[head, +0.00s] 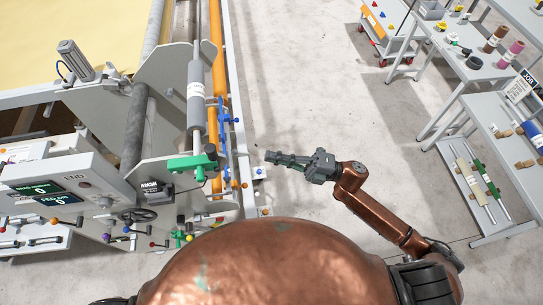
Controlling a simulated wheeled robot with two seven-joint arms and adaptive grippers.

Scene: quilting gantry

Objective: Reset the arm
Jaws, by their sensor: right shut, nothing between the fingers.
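My right arm (385,222) is copper-coloured and reaches out from the lower right, bent at the elbow. My right gripper (270,157) is dark grey-green and points left, its fingers together with nothing held. It hangs over the bare floor, a short way right of the quilting gantry (150,125) and apart from it. My left gripper does not show. My own rounded copper body fills the bottom middle.
The gantry carries a grey roller (196,95), a green bracket (192,163), an orange rail (217,60) and a control panel (55,197). Tables with spools (509,54) and a cart (383,40) stand at the right. Concrete floor (310,90) between them is clear.

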